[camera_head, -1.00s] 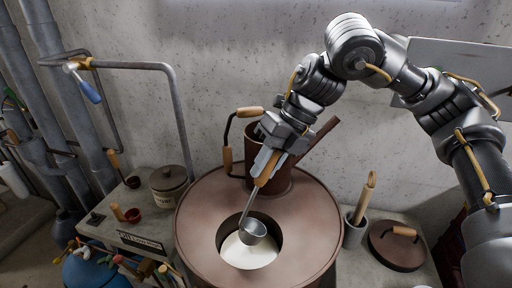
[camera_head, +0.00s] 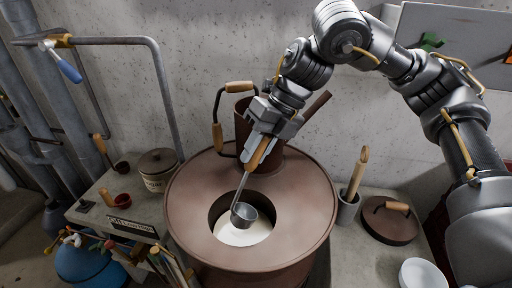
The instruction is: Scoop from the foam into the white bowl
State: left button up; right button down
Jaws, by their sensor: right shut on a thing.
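My right gripper (camera_head: 262,150) is shut on the wooden handle of a metal ladle (camera_head: 244,214). The ladle's cup hangs in the round opening of a brown drum (camera_head: 190,205), over the white foam (camera_head: 240,234). I cannot tell whether the cup touches the foam or what is in it. The white bowl (camera_head: 423,273) stands at the bottom right, partly cut off by the picture's edge and close to my right arm. My left gripper is not in view.
A brown pot (camera_head: 242,120) with a wooden-handled bar stands behind the opening. A grey cup (camera_head: 347,208) with a wooden tool and a round brown lid (camera_head: 389,222) are on the right.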

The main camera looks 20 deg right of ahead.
notch_tip(320, 180, down, 9)
jog(key=b, duration=0.6)
dwell(0.3)
notch_tip(320, 180, up, 8)
jog(key=h+p, duration=0.3)
jog(key=p, duration=0.8)
jog(key=shift+r+t+p, duration=0.15)
jog(key=shift+t+p, duration=0.15)
jog(key=shift+p, duration=0.1)
notch_tip(320, 180, up, 5)
jog(key=h+p, duration=0.2)
jog(key=p, duration=0.4)
jog(key=shift+t, duration=0.3)
jog(key=shift+f, duration=0.2)
jog(key=shift+d, duration=0.1)
